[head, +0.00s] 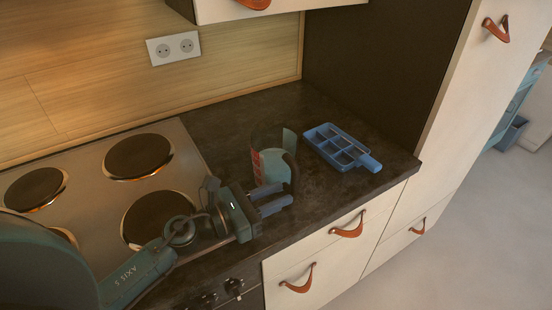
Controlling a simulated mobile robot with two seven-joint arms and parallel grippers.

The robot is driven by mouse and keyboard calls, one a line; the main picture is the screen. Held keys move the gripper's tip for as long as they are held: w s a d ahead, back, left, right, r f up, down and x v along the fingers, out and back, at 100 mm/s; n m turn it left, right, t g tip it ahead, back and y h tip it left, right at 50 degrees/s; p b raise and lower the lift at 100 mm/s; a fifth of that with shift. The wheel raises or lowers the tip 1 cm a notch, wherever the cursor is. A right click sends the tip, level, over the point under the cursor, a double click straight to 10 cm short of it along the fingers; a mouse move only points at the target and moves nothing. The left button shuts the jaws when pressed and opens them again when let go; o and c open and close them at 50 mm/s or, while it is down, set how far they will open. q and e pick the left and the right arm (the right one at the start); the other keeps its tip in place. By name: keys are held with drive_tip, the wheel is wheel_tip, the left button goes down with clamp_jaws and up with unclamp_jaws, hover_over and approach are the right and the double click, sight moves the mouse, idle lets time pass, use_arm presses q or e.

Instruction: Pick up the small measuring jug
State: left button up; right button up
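The small measuring jug (272,165) stands upright on the dark worktop, right of the hob. It is see-through with red markings on its side and a dark handle on its right. My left gripper (279,200) comes in from the left, in front of the jug's lower part, and hides some of its base. Its two fingers point right and are apart, with nothing seen between them. I cannot tell whether a finger touches the jug. My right gripper is not in view.
A blue compartment tray (338,148) with a handle lies right of the jug. The hob (90,205) with several round plates is on the left. A tall dark panel (385,70) closes off the worktop at the right. Drawers with leather pulls (348,228) are below the front edge.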

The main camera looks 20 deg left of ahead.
sight(291, 189)
use_arm(q)
drive_tip(key=p+x, duration=0.1)
drive_tip(key=x, duration=0.3)
drive_tip(key=shift+r, duration=0.15)
drive_tip(key=shift+w+d, duration=0.3)
drive_tip(key=shift+w, duration=0.05)
drive_tip(key=shift+c, duration=0.6)
clamp_jaws()
